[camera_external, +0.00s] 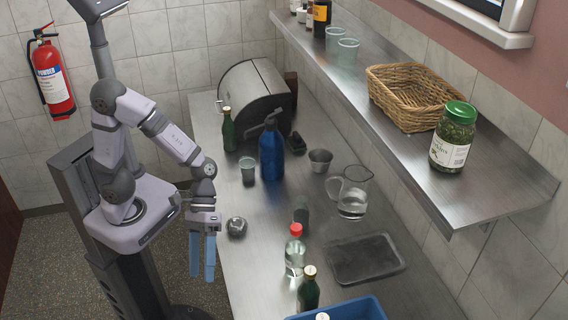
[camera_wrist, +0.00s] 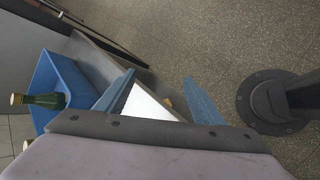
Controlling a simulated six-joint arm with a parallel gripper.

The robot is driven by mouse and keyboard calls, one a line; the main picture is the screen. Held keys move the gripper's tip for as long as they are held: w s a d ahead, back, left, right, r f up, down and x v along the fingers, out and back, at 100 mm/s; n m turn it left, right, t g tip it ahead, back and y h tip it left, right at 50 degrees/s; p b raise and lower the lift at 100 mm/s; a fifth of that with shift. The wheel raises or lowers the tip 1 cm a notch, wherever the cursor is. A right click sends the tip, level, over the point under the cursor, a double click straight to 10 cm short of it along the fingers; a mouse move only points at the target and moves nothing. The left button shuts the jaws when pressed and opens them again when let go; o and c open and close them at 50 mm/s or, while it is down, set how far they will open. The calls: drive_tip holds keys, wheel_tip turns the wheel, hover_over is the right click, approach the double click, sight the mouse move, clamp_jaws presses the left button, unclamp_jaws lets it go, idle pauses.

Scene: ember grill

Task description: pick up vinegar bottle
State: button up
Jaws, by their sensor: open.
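A clear bottle with a red cap (camera_external: 294,252) stands upright on the steel counter; a dark green bottle with a pale cap (camera_external: 308,289) stands just in front of it, by the blue bin. Another green bottle (camera_external: 228,130) stands at the back near the grill. I cannot tell from labels which is vinegar. My gripper (camera_external: 202,257) points down beside the counter's left edge, open and empty, apart from all bottles. In the wrist view its blue fingers (camera_wrist: 158,85) are spread, and a green bottle (camera_wrist: 42,101) shows at the left.
A blue bin (camera_external: 345,309) is at the counter's near end. A glass jug (camera_external: 351,193), dark tray (camera_external: 365,259), blue spray bottle (camera_external: 271,152), glass (camera_external: 247,169) and small round jar (camera_external: 236,227) stand on the counter. A shelf (camera_external: 500,187) overhangs the right side.

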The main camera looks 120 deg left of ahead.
drive_tip(key=w+a+r+n+t, duration=0.9)
drive_tip(key=w+a+n, duration=0.1)
drive_tip(key=w+a, duration=0.3)
drive_tip(key=n+t+y+b, duration=0.45)
drive_tip(key=n+y, duration=0.35)
drive_tip(key=n, duration=0.2)
hover_over(308, 217)
drive_tip(key=s+p, duration=0.1)
drive_tip(key=s, duration=0.1)
drive_tip(key=f, duration=0.2)
drive_tip(key=s+f+b, duration=0.1)
drive_tip(key=f, duration=0.3)
drive_tip(key=s+f+n+b, duration=0.1)
drive_tip(key=f+b, duration=0.1)
drive_tip(key=f, duration=0.2)
drive_tip(key=s+f+n+h+b, duration=0.1)
drive_tip(key=f+b, duration=0.1)
drive_tip(key=f, duration=0.2)
drive_tip(key=shift+s+a+t, duration=0.2)
drive_tip(key=shift+s+t, duration=0.05)
drive_tip(key=shift+s, duration=0.1)
drive_tip(key=shift+s+f, duration=0.2)
drive_tip(key=shift+f, duration=0.15)
drive_tip(key=shift+w+d+r, duration=0.1)
drive_tip(key=shift+w, duration=0.55)
drive_tip(key=shift+w+p, duration=1.35)
drive_tip(key=shift+w, duration=1.7)
drive_tip(key=c, duration=1.3)
